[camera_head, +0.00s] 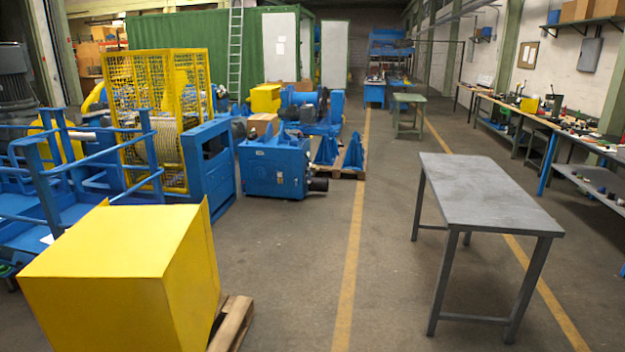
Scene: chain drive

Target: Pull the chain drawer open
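I see no chain drawer that I can make out in the head view. Neither of my grippers shows, and no part of my arms is in the picture. The nearest furniture is a bare grey metal table (487,188) at the right, with open legs and no drawer showing. Long workbenches (520,112) stand along the right wall with small items on top. Whether any of them has a drawer is too small to tell.
A yellow box (110,270) on a wooden pallet (232,325) fills the near left. Blue machinery (275,165) and a yellow mesh guard (155,110) stand behind it. A green table (408,110) stands farther back. The floor between the yellow box and grey table is clear.

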